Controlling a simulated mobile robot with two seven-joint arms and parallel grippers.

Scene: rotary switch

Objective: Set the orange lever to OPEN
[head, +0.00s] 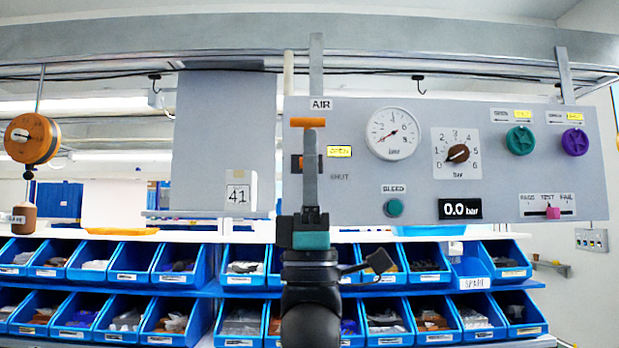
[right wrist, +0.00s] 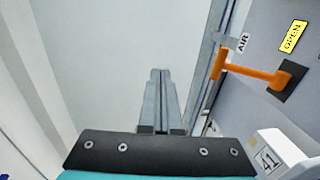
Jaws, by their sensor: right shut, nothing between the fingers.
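The orange lever (head: 308,122) is on the left part of the grey panel. A yellow OPEN label (head: 340,151) is right of the mount, above the word SHUT (head: 340,176). My right gripper (head: 310,135) is shut and empty. In the right wrist view its fingers (right wrist: 160,75) are apart from the lever, left of it. My left gripper is not in view.
The panel (head: 400,180) also carries a gauge (head: 392,133), a brown rotary knob (head: 457,153), green (head: 520,140) and purple (head: 575,142) knobs and a pink slider (head: 553,213). Blue bins (head: 120,262) stand in rows below. A grey board (head: 225,130) hangs left of the panel.

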